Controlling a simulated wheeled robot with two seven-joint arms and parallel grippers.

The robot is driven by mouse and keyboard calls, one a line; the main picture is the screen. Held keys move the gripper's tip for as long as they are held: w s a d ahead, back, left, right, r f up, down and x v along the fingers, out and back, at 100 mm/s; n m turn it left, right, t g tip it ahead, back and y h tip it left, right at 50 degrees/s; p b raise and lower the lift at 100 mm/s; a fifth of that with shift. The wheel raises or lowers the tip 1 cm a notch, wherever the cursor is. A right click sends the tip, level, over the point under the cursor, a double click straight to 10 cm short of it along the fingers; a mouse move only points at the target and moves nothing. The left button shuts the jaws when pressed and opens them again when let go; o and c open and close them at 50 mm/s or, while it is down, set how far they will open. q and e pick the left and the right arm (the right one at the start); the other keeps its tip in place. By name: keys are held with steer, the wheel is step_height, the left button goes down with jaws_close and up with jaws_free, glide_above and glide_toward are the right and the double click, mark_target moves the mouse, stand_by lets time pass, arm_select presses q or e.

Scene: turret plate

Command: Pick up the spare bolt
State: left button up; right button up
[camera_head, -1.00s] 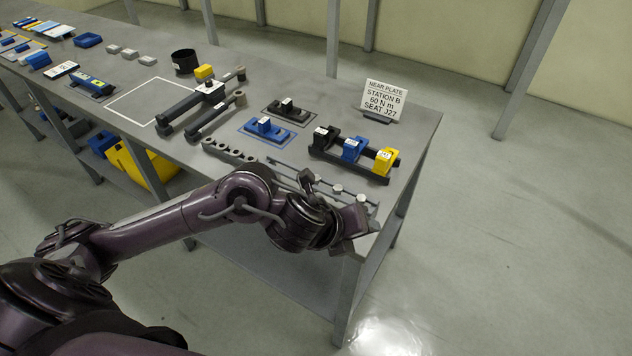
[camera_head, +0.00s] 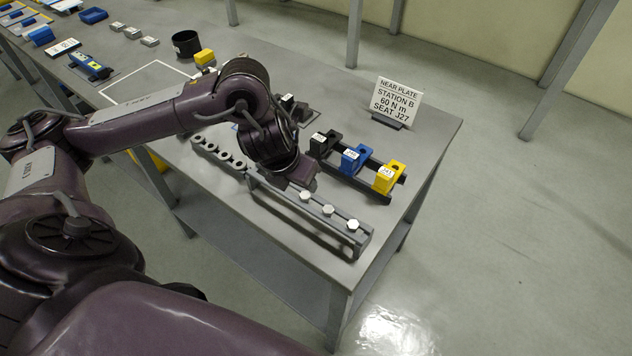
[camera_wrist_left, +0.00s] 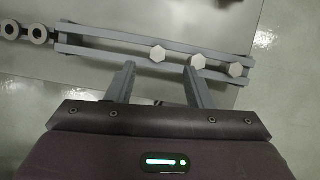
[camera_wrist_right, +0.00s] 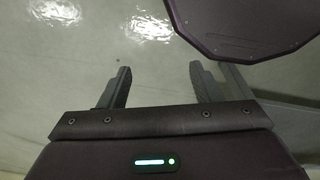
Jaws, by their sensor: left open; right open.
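Three pale hex-headed bolts sit in a long grey rail rack (camera_head: 278,205) at the table's front edge: a left one (camera_head: 305,195), a middle one (camera_head: 328,210) and a right one (camera_head: 352,225). Which is the spare, I cannot tell. The left wrist view shows the left bolt (camera_wrist_left: 157,53), middle bolt (camera_wrist_left: 197,61) and right bolt (camera_wrist_left: 235,70). My left gripper (camera_wrist_left: 160,72) is open and empty, its fingers pointing towards the rack near the left bolt. In the head view its fingertips are unclear. My right gripper (camera_wrist_right: 160,80) is open and empty, with floor behind it.
A grey strip with several holes (camera_head: 218,152) lies left of the rack. Behind are a black rack with black, blue (camera_head: 354,158) and yellow (camera_head: 388,177) blocks, and a station sign (camera_head: 396,100). A black cup (camera_head: 187,44) and yellow block (camera_head: 204,58) stand further back.

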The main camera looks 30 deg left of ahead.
mark_target(305, 194)
arm_select(q)
step_height(305, 194, down, 4)
steer(key=shift+w+r+b, duration=0.1)
steer(key=shift+r+b, duration=0.05)
steer(key=shift+b, duration=0.8)
steer(key=x, duration=0.3)
steer(key=shift+w+a+f, duration=0.1)
steer(key=shift+w+f, duration=0.1)
steer(key=shift+w, duration=0.15)
jaws_close()
arm_select(e)
steer(key=s+f, duration=0.2)
steer(key=s, duration=0.1)
steer(key=shift+s+f, duration=0.1)
steer(key=shift+f, duration=0.1)
